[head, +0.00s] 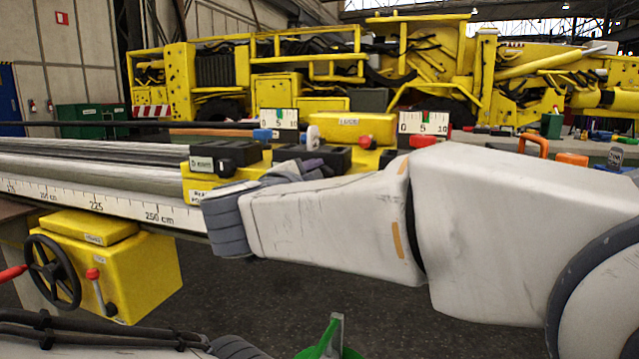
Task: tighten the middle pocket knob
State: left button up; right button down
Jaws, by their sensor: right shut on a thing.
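My right gripper (298,169) comes in from the right, and its dark fingers reach the yellow fixture at the boom's end. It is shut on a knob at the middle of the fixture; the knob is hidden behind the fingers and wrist. Black blocks stand on both sides of the fingers, one at the left (238,153) and one at the right (335,158). Behind them are a blue knob (262,134), a pale upright lever or knob (313,137) and a red knob (367,142). My left gripper is not in view.
A long grey boom (90,170) with a centimetre scale (97,207) runs in from the left. Below it is a yellow box (135,270) with a black handwheel (53,271). Two white gauge plates stand behind the fixture, left (279,119) and right (424,122).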

jog(key=shift+f+m+t+y+b, duration=0.15)
jog(key=shift+m+y+b, duration=0.15)
jog(key=shift+m+b, duration=2.1)
jog(key=shift+f+m+t+y+b, duration=0.1)
jog(key=shift+m+t+y+b, duration=0.15)
jog(key=shift+m+b, duration=2.15)
jog(key=shift+f+m+t+y+b, duration=0.15)
jog(key=shift+m+y+b, duration=0.2)
jog(key=shift+m+b, duration=2.05)
jog(key=shift+r+m+p, duration=0.1)
jog(key=shift+m+p, duration=0.8)
jog(key=shift+m, duration=0.1)
jog(key=shift+c, duration=1.5)
grip_release()
jog(key=shift+s, duration=0.15)
